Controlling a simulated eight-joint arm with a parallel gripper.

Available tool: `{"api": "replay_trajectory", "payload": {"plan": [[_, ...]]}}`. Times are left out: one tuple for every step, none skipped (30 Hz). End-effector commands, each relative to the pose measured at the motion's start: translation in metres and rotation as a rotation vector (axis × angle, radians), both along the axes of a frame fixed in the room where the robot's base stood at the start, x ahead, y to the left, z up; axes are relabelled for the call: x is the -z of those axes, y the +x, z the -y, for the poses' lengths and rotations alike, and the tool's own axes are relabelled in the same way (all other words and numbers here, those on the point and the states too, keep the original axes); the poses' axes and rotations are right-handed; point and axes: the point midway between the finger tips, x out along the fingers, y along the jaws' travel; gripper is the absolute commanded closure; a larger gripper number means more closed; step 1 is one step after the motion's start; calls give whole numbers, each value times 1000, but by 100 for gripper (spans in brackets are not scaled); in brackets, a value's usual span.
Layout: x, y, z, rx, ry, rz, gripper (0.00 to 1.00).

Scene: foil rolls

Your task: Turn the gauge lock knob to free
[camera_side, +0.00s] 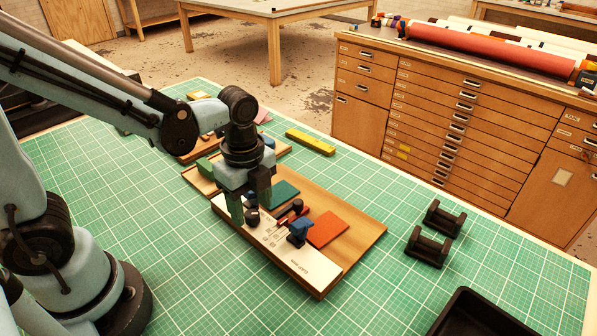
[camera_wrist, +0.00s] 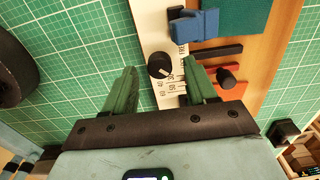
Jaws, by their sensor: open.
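The gauge lock knob (camera_wrist: 159,65) is round and black, with a small pale mark on its lower right edge in the wrist view. It sits on a white plate (camera_wrist: 146,22) with a printed number scale and lettering that seems to read LOCK and FREE to its right. The knob also shows in the side view (camera_side: 252,217), low beside my fingers. My gripper (camera_wrist: 160,67) is open, one green finger on each side of the knob. In the wrist view I see gaps between the fingers and the knob. The side view also shows my gripper (camera_side: 251,212) pointing down.
Black roller stands (camera_side: 428,246) and a black tray (camera_side: 470,318) lie right. The green mat between is clear.

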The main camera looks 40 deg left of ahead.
Motion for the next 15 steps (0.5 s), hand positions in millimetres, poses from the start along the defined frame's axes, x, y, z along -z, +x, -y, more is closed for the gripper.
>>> {"api": "replay_trajectory", "payload": {"plan": [[4,0,0,0,0,0,43],[5,0,0,0,0,0,43],[7,0,0,0,0,0,43],[9,0,0,0,0,0,43],[10,0,0,0,0,0,43],[11,0,0,0,0,0,43],[11,0,0,0,0,0,43],[12,0,0,0,0,0,43],[12,0,0,0,0,0,43],[12,0,0,0,0,0,43],[12,0,0,0,0,0,43],[12,0,0,0,0,0,43],[12,0,0,0,0,0,43],[12,0,0,0,0,0,43],[12,0,0,0,0,0,43]]}}
